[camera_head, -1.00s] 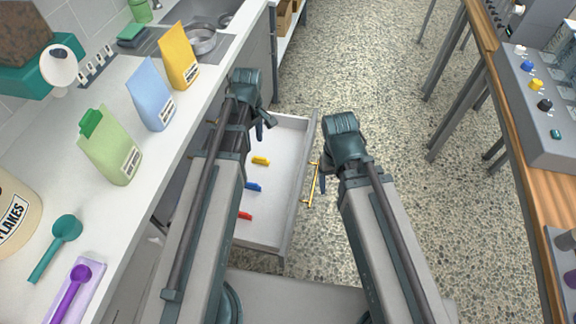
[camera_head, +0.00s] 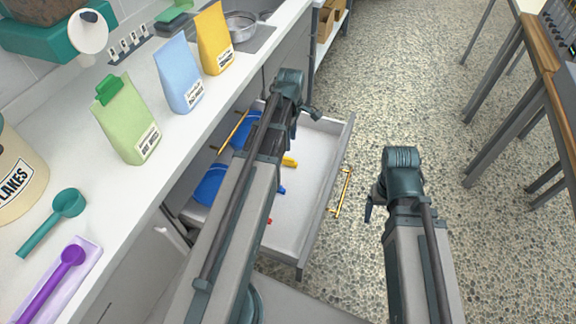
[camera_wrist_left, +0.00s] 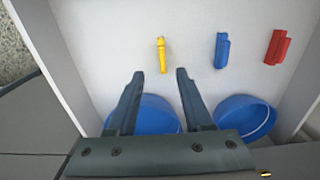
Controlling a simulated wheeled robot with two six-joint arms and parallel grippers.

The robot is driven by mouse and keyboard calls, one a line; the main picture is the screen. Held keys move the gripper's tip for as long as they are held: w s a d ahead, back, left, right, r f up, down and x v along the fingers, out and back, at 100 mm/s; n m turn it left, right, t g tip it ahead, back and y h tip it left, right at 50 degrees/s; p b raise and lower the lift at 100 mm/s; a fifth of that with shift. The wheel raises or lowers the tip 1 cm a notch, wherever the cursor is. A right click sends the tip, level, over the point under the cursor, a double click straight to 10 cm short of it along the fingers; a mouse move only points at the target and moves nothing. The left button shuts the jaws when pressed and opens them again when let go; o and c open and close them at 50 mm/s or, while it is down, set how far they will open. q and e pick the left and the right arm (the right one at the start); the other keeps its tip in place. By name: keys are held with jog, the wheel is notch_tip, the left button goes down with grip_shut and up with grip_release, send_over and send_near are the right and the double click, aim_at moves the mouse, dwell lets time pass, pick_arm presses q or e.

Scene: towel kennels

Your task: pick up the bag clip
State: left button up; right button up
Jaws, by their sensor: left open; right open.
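Three clips lie apart on the floor of an open drawer (camera_head: 310,185): a yellow clip (camera_head: 289,161), a blue clip (camera_head: 281,189) and a red clip (camera_head: 268,221), the last two partly hidden by my left arm. My left gripper (camera_head: 303,115) is open and empty above the drawer. In the left wrist view its fingertips (camera_wrist_left: 160,74) are on either side of a line to the yellow clip (camera_wrist_left: 162,55); the blue clip (camera_wrist_left: 221,50) and red clip (camera_wrist_left: 277,46) are to the right. My right gripper (camera_head: 374,203) is open and empty, right of the drawer's brass handle (camera_head: 342,192).
Two blue bowls (camera_wrist_left: 150,115) (camera_wrist_left: 245,118) are inside the drawer, towards the counter. The counter (camera_head: 95,205) holds a green bag (camera_head: 128,125) with a green clip (camera_head: 109,89), a blue bag (camera_head: 178,75) and a yellow bag (camera_head: 214,40). Speckled floor right of the drawer is clear.

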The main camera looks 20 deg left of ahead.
pick_arm(q)
jog(key=b, duration=0.4)
send_over(289, 158)
notch_tip(289, 158, down, 5)
jog(key=shift+w+d, duration=0.1)
jog(key=shift+w, duration=0.05)
jog(key=f+b, duration=0.5)
jog(key=shift+s+f, duration=0.15)
jog(key=shift+s, duration=0.05)
grip_shut()
